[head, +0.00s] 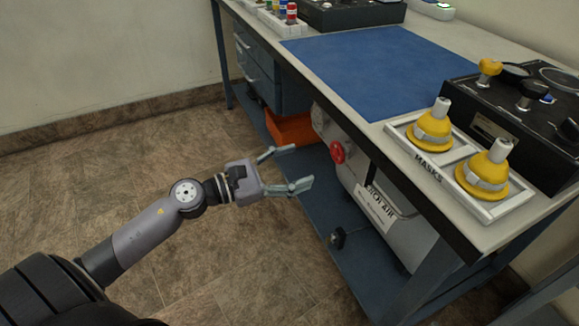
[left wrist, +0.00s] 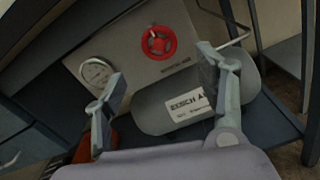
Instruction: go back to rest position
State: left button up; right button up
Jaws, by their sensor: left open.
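My left gripper (head: 292,168) is open and empty, in front of the bench's open underside and to the left of the red valve wheel (head: 338,152). In the left wrist view its two fingers (left wrist: 165,92) stand wide apart, with the red wheel (left wrist: 158,42) beyond them and nothing between the fingertips held. The grey cylinder with the bench air label (head: 378,208) lies on the lower shelf. It also shows in the left wrist view (left wrist: 165,112). My right gripper is in neither view.
The bench (head: 405,165) carries a blue mat (head: 375,70), a masks tray (head: 512,210) with two yellow masks (head: 433,130), and a black control box (head: 490,120) at the right. An orange bin (head: 290,128) sits underneath. The tiled floor at the left is clear.

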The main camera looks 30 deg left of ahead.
pick_arm(q)
jog(key=shift+s+a, duration=0.3)
jog(key=shift+s, duration=0.05)
dwell(0.3)
